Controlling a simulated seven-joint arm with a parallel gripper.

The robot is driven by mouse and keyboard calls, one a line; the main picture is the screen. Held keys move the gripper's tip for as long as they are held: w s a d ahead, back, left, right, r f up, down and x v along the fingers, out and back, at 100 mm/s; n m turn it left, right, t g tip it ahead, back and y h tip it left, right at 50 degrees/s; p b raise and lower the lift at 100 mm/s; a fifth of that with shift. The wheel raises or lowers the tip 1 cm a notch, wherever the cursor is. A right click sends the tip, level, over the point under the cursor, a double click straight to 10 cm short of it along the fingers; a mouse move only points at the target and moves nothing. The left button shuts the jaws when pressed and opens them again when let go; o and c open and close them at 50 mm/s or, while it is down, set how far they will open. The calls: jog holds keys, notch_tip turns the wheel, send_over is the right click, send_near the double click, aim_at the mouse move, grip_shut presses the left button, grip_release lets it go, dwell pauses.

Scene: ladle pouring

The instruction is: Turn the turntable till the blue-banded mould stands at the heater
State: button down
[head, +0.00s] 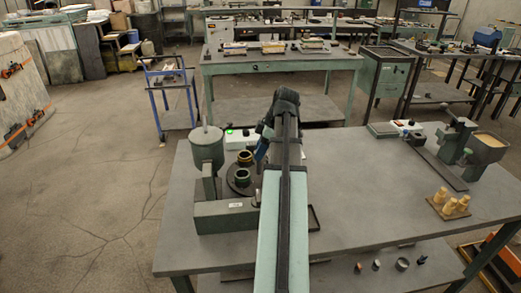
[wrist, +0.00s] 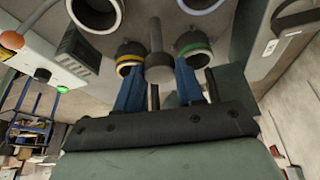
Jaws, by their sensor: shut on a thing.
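In the wrist view my gripper (wrist: 158,84) has its blue fingers on either side of a grey upright knob (wrist: 159,66) and is shut on it. A yellow-banded mould (wrist: 130,57) and a green-banded mould (wrist: 192,47) stand just beyond the fingers. The blue-banded mould (wrist: 202,7) is at the top edge, partly cut off. Another mould (wrist: 97,13) is at the upper left, its band colour unclear. In the head view the dark turntable (head: 238,188) carries the yellow- and green-banded moulds; the arm hides the rest. I cannot tell for certain which part is the heater.
A white box with a green light (head: 229,137) stands behind the turntable. A grey-green pot on a stand (head: 206,150) is close on the left. The middle right of the bench is clear.

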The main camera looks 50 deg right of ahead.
jog(key=shift+w+n+g+y, duration=0.1)
jog(key=shift+n+g+y, duration=0.5)
jog(key=shift+n, duration=1.5)
jog(key=shift+n+g, duration=0.3)
jog(key=shift+n, duration=0.4)
jog(key=c, duration=0.7)
grip_release()
jog(key=shift+m, duration=0.3)
